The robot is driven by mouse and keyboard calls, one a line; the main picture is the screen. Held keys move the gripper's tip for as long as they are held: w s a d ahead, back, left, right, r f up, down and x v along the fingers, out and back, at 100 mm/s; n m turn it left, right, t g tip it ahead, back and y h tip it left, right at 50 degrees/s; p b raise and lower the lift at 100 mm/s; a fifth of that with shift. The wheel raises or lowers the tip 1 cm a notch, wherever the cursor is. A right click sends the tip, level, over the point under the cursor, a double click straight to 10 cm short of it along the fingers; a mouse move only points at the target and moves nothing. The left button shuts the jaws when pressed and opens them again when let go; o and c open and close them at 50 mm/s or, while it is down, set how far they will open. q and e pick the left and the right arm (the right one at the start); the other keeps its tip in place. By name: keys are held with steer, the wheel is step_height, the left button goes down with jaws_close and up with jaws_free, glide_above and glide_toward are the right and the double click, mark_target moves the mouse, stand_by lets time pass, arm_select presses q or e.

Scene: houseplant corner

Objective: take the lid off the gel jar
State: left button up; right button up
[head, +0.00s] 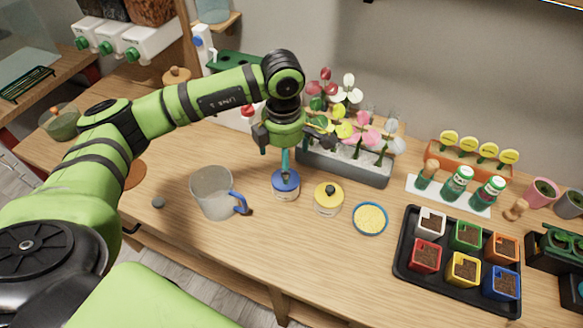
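Two small lidded jars stand on the wooden table. One has a blue lid (286,181); the other has a yellow lid (328,193) with a dark knob. I cannot tell by a label which is the gel jar. My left gripper (286,158) points down directly above the blue-lidded jar. A narrow teal piece lies between the gripper and the blue lid; whether it is touching or gripped is unclear. Both lids sit on their jars. My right gripper is not in view.
A clear pitcher (211,192) with a blue handle stands left of the jars. A yellow-filled dish (370,218) lies right. A grey planter (345,166) with flowers is behind. A black tray (408,262) of coloured pots is at right. The table's front is mostly clear.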

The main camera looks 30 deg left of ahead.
arm_select(q)
steer(key=f+p, duration=0.1)
steer(key=s+f+p, duration=0.1)
steer(key=shift+d+f, duration=0.2)
steer(key=shift+f, duration=0.1)
steer(key=shift+w+f+p, duration=0.15)
steer(key=shift+f+p, duration=0.1)
steer(key=shift+f, duration=0.35)
steer(key=shift+w+f+p, duration=0.15)
steer(key=shift+f+p, duration=0.05)
steer(key=shift+f, duration=0.4)
steer(key=shift+w+f, duration=0.1)
steer(key=shift+f, duration=0.25)
steer(key=c, duration=0.9)
steer(key=shift+c, duration=0.4)
steer(key=shift+r, duration=0.15)
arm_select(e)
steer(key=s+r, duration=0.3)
